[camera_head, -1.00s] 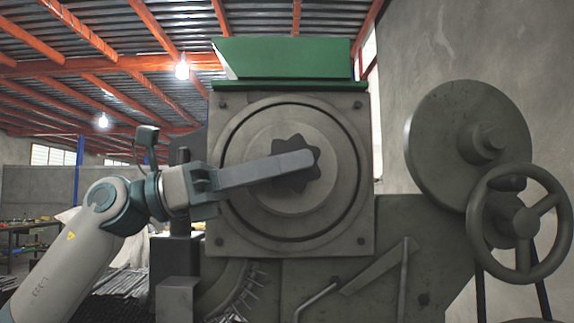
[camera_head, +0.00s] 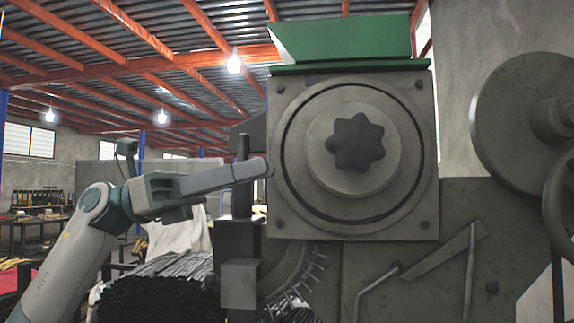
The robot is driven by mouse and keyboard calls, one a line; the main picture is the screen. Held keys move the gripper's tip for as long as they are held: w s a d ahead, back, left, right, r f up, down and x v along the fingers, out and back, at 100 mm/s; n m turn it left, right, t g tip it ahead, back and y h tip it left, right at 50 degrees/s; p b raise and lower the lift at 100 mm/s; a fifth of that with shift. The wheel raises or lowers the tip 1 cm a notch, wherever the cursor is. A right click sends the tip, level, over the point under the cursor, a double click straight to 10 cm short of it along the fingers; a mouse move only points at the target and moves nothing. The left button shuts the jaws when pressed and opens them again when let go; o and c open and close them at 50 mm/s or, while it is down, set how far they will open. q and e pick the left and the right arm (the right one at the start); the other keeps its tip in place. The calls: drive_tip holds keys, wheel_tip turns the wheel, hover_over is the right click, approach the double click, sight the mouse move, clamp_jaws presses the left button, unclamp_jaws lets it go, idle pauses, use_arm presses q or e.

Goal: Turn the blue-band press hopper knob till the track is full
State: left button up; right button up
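The hopper knob (camera_head: 355,143), dark and star-shaped with rounded lobes, sits at the centre of a round disc on the square grey front of the press (camera_head: 285,222). The green hopper (camera_head: 345,40) is on top. Below, a curved track (camera_head: 298,278) holds a row of several pale rivets; its lower end is cut off by the picture edge. My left gripper (camera_head: 266,168) is left of the knob, clear of it, its finger pointing right near the front's left edge. It shows side-on, so its opening is hidden. My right gripper is out of view. No blue band shows.
A large grey wheel (camera_head: 520,115) and part of a handwheel (camera_head: 562,205) are at the right. A dark post (camera_head: 241,190) stands left of the track, beside a pile of metal rods (camera_head: 170,275). Workbenches stand far left.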

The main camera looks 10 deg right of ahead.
use_arm(q)
drive_tip(key=v, duration=0.3)
drive_tip(key=shift+a, duration=0.1)
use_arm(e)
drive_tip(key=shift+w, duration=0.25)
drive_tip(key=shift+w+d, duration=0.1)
